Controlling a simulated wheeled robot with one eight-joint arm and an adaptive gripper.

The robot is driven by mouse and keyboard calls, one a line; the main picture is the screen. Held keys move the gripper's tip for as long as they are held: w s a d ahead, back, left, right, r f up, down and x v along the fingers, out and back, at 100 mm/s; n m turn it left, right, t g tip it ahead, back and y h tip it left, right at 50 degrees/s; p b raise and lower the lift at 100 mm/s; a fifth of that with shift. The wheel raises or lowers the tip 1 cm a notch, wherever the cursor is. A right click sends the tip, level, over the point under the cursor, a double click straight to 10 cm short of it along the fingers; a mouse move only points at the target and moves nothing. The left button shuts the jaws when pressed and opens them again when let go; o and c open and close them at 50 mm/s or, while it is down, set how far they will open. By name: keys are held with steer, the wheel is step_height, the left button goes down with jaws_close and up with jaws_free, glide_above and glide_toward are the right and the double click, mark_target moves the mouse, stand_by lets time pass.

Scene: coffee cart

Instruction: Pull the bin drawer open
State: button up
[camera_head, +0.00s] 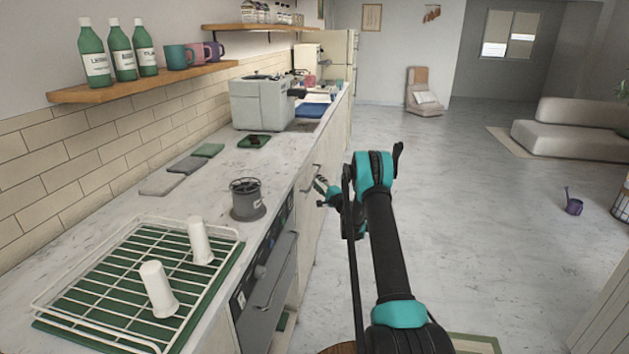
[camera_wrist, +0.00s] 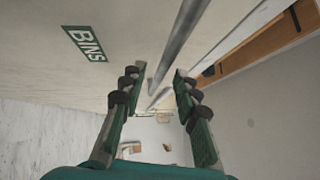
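The bin drawer (camera_wrist: 85,80) has a pale front with a green "BINS" label (camera_wrist: 84,44) in the wrist view. Its long grey bar handle (camera_wrist: 182,40) runs down toward the gap between my fingers. In the head view, the handle (camera_head: 309,178) is on the counter's front, and the drawer front looks flush with it. My gripper (camera_wrist: 160,78) is open, with its two green fingers apart on either side of the handle's line. In the head view, my gripper (camera_head: 323,188) is close beside the handle. Whether a finger touches the bar cannot be told.
A dark oven-like appliance (camera_head: 265,285) with its own bar handle is in the counter front nearer me. The counter (camera_head: 215,210) holds a wire rack (camera_head: 110,265), a grey grinder-like item (camera_head: 246,200) and a coffee machine (camera_head: 262,103).

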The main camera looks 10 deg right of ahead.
steer(key=shift+x, duration=1.4)
jaws_close()
